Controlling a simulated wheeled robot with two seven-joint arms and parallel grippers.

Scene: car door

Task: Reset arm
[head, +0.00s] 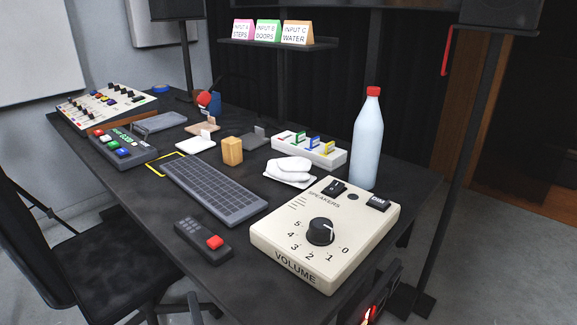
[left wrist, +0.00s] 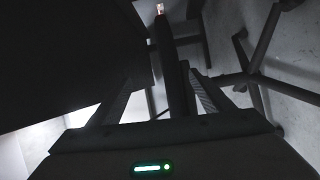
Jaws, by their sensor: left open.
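My left gripper (left wrist: 162,88) shows in the left wrist view with its two dark fingers spread apart. It is open, with nothing held between the fingers. It hangs low beside a dark surface, with floor and dark legs beyond. In the head view I cannot clearly make out its fingers.
The black desk (head: 120,192) holds a volume box (head: 285,243), a bottle (head: 367,140), a keyboard (head: 212,190), a remote (head: 203,238) and a mixer (head: 105,105). A dark chair (head: 95,235) stands at the front left. A dark red-lit shape (head: 378,300) is at the bottom right.

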